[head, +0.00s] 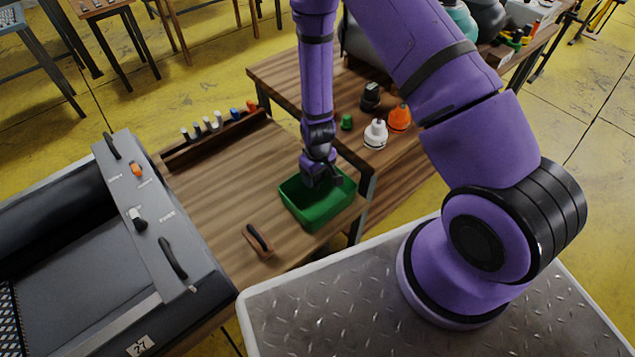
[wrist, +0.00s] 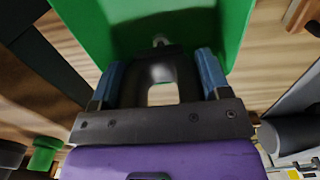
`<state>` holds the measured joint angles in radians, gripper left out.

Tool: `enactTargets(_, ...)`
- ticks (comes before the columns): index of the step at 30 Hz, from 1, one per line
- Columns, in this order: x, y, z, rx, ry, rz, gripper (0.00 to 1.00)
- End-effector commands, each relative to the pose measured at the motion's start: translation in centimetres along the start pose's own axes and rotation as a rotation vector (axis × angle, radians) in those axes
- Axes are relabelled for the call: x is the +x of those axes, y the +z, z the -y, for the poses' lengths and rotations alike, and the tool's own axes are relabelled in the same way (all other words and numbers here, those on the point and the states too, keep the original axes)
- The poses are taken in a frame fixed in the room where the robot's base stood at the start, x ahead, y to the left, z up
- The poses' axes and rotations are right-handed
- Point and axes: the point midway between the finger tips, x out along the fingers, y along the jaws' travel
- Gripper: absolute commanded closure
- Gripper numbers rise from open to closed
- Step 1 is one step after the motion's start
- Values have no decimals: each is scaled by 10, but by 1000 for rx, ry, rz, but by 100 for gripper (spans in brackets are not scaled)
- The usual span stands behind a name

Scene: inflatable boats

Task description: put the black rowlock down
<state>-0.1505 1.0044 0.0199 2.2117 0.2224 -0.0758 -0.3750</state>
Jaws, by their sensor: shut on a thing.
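My gripper (head: 320,176) points down over the green bin (head: 312,219), with its tips at or just inside the bin's far part. In the wrist view, my gripper (wrist: 158,78) has blue fingers closed on the black rowlock (wrist: 160,58), a dark rounded piece with an opening in it. The green bin (wrist: 110,30) lies right beyond it in that view. In the head view the rowlock is hard to tell from the dark gripper. I cannot tell whether it touches the bin's floor.
The bin stands on a wooden bench (head: 222,185). A dark-handled tool (head: 257,241) lies to its left in front. A rack (head: 213,140) of small items lines the back edge. White (head: 375,134) and orange (head: 399,118) fittings stand on the neighbouring table. A grey machine (head: 150,215) is at left.

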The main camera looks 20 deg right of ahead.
Motion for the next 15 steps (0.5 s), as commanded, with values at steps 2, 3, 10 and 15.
enactTargets(2, 4, 0, 0, 0, 0, 0, 56)
enactTargets(3, 7, 0, 0, 0, 0, 1, 56)
enactTargets(10, 36, 0, 0, 1, 0, 2, 56)
enactTargets(15, 42, 0, 0, 1, 0, -1, 56)
